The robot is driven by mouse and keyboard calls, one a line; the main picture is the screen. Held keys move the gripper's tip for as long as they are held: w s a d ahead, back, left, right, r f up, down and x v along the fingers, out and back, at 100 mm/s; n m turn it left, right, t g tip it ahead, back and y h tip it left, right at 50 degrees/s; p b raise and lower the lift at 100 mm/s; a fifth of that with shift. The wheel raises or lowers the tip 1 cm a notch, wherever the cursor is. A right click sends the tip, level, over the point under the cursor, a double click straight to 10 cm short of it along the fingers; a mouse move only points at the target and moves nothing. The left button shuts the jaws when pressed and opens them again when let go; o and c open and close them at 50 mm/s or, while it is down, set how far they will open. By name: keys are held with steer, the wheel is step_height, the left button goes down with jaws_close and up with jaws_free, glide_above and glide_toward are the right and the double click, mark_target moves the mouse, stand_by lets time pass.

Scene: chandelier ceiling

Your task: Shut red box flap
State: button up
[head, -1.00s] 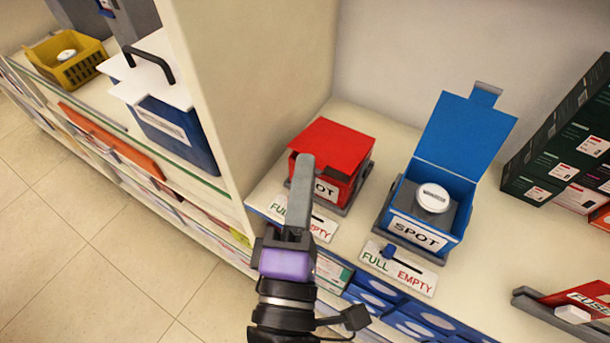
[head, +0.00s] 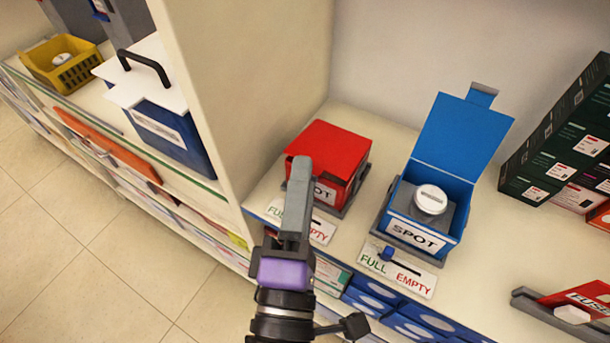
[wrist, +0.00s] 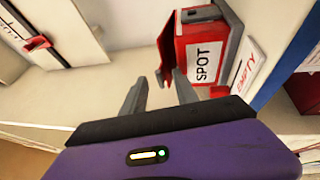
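The red box (head: 343,170) stands on the shelf with a white SPOT label on its front. Its red flap (head: 328,146) lies over the top, nearly flat, with a small dark gap at the front edge. In the wrist view the red box (wrist: 199,50) appears turned sideways, and the flap (wrist: 167,50) is at its left, slightly apart from the body. My gripper (head: 299,170) is in front of the box's left front side and hides part of the label. In the wrist view my gripper (wrist: 164,88) has its fingers apart, with nothing between them.
A blue SPOT box (head: 428,205) with its lid up holds a white round item (head: 431,199), right of the red box. A FULL/EMPTY slider plate (head: 396,270) lies before it. An upright panel (head: 235,85) rises to the left. Dark green boxes (head: 560,140) stand at the right.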

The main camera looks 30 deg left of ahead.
steer(key=b+v, duration=0.1)
steer(key=v, duration=0.6)
